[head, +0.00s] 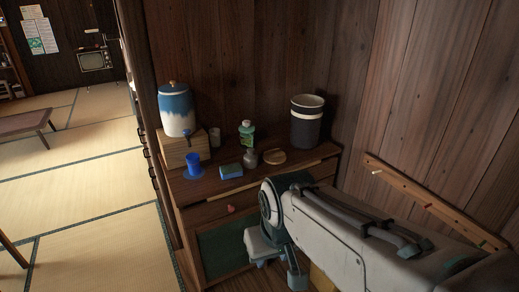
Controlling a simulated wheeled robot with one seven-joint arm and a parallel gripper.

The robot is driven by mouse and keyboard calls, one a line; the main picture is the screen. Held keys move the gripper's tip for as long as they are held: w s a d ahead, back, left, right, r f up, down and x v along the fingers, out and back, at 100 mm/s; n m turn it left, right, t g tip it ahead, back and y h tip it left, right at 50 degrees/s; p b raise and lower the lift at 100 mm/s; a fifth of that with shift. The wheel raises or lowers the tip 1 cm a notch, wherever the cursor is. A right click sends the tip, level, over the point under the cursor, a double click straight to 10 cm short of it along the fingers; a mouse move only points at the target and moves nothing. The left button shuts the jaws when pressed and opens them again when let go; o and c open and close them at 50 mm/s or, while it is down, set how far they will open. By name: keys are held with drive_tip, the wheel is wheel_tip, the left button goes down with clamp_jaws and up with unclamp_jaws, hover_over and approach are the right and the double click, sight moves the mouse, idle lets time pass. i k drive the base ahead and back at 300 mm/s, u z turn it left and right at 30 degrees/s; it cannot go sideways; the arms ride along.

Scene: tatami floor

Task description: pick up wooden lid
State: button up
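A flat round tan disc that looks like the wooden lid (274,156) lies on top of the dark wooden cabinet (213,189), near its middle right. A small grey bottle stands just left of it. My gripper (279,270) hangs in front of the cabinet, below its top and nearer to me than the lid. Its two fingers are spread apart with nothing visible between them. My arm comes in from the lower right and hides part of the cabinet's front and right side.
The cabinet top also holds a blue-white dispenser (177,110) on a wooden box (185,149), a blue cup (193,164), a blue sponge (231,172), the grey bottle (251,158), a green bottle (247,133) and a dark canister (306,124). A wooden wall closes off the back; tatami floor is open at left.

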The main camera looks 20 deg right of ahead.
sight(276, 157)
drive_tip(key=z, duration=0.1)
drive_tip(key=i, duration=1.5)
drive_tip(key=z, duration=0.75)
